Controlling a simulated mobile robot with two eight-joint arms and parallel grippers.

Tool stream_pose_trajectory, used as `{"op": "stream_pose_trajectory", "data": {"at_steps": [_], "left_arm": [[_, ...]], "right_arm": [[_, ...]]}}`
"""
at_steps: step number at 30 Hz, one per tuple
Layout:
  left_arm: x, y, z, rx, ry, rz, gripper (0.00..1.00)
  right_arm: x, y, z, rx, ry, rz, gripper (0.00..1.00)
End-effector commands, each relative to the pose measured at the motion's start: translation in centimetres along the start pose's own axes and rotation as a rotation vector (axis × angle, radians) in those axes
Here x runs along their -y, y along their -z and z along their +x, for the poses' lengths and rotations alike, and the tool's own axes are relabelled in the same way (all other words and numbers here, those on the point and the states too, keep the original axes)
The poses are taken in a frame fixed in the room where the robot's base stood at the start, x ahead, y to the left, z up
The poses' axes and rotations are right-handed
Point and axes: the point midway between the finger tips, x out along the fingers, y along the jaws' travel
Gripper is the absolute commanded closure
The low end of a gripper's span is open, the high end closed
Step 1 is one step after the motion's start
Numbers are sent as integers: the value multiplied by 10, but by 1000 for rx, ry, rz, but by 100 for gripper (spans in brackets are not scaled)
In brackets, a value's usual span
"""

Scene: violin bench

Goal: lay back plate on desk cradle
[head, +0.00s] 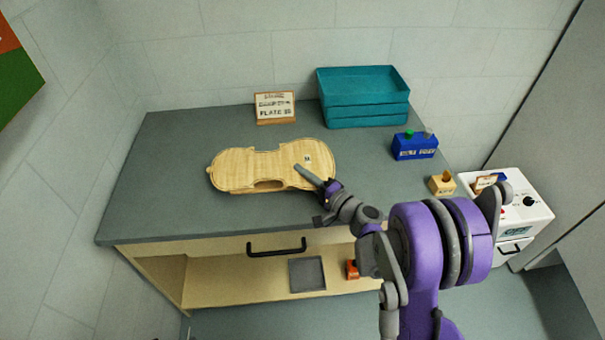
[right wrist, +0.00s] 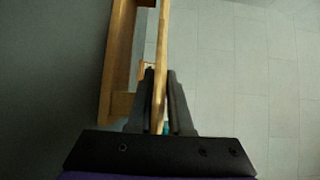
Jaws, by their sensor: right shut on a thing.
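The pale wooden back plate (head: 250,165), violin-shaped, lies level over the desk with a small dark mark near its right end. My right gripper (head: 316,180) is at the plate's front right edge. In the right wrist view its fingers (right wrist: 160,100) are shut on the plate's thin edge (right wrist: 162,50). A wooden frame, the desk cradle by its look (head: 268,186), shows under the plate's front edge. It also shows beside the plate in the right wrist view (right wrist: 118,60), close along it. Whether the plate rests fully on it is hidden. My left gripper is not in view.
A small sign (head: 275,106) and teal stacked trays (head: 363,98) stand at the desk's back. A blue box (head: 414,148) and a small wooden block (head: 442,185) are at the right. A white machine (head: 520,215) stands beyond the desk. The desk's left side (head: 165,150) is clear.

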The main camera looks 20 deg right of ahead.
Motion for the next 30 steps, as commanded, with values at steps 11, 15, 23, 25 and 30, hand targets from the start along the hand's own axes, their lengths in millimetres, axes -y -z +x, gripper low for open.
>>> {"op": "stream_pose_trajectory", "data": {"at_steps": [11,15,23,25,30], "left_arm": [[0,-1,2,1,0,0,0],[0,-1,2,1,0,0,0],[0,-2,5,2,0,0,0],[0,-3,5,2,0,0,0],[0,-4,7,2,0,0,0]], "right_arm": [[0,0,0,0,0,0,100],[-1,0,0,0,0,0,100],[-4,0,0,0,0,0,100],[-4,0,0,0,0,0,100],[-6,0,0,0,0,0,100]]}}
